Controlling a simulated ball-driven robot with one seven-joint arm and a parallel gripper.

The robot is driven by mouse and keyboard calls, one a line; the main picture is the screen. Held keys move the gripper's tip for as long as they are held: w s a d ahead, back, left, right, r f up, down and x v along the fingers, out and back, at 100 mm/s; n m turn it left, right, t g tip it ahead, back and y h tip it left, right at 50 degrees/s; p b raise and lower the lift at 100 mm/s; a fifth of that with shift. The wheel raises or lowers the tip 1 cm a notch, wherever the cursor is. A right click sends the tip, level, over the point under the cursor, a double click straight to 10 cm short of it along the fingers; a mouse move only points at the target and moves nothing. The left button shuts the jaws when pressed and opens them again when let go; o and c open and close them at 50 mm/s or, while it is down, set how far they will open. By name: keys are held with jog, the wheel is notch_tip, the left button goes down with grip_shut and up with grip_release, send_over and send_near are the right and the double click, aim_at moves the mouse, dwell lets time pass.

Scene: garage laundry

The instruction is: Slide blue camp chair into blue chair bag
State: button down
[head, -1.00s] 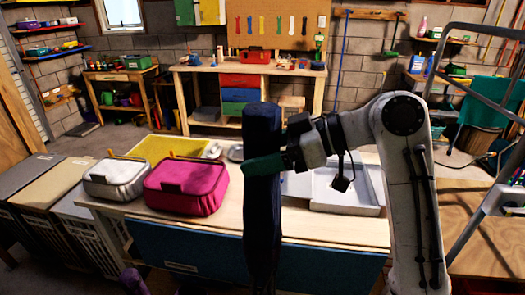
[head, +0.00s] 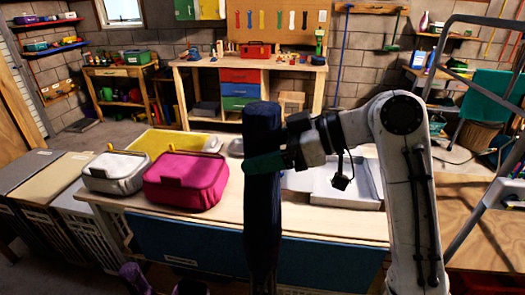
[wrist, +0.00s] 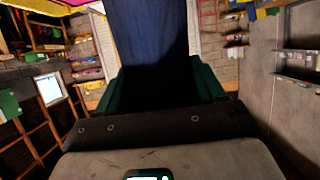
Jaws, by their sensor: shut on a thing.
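The blue camp chair (head: 262,215) is a long, dark blue folded bundle. It stands nearly upright in front of the long table in the head view, its lower end cut off by the frame. My gripper (head: 265,163), with green fingers, is shut around its upper part from the right. In the wrist view, the chair (wrist: 150,40) fills the space between my green fingers (wrist: 160,88). A blue panel (head: 205,248) with a pale label is on the table's front; I cannot tell if it belongs to the blue chair bag. I cannot pick out the bag with certainty.
The table (head: 225,213) holds a grey bag (head: 117,172), a pink bag (head: 186,180), a yellow tray (head: 172,143) and a white tray (head: 340,190). Purple items (head: 133,277) show at the bottom edge. A metal frame (head: 490,200) stands on the right.

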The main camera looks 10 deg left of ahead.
jog(key=shift+f+b, duration=0.25)
jog(key=shift+b, duration=0.05)
jog(key=shift+f+b, duration=0.6)
jog(key=shift+f, duration=0.75)
jog(key=shift+r, duration=0.1)
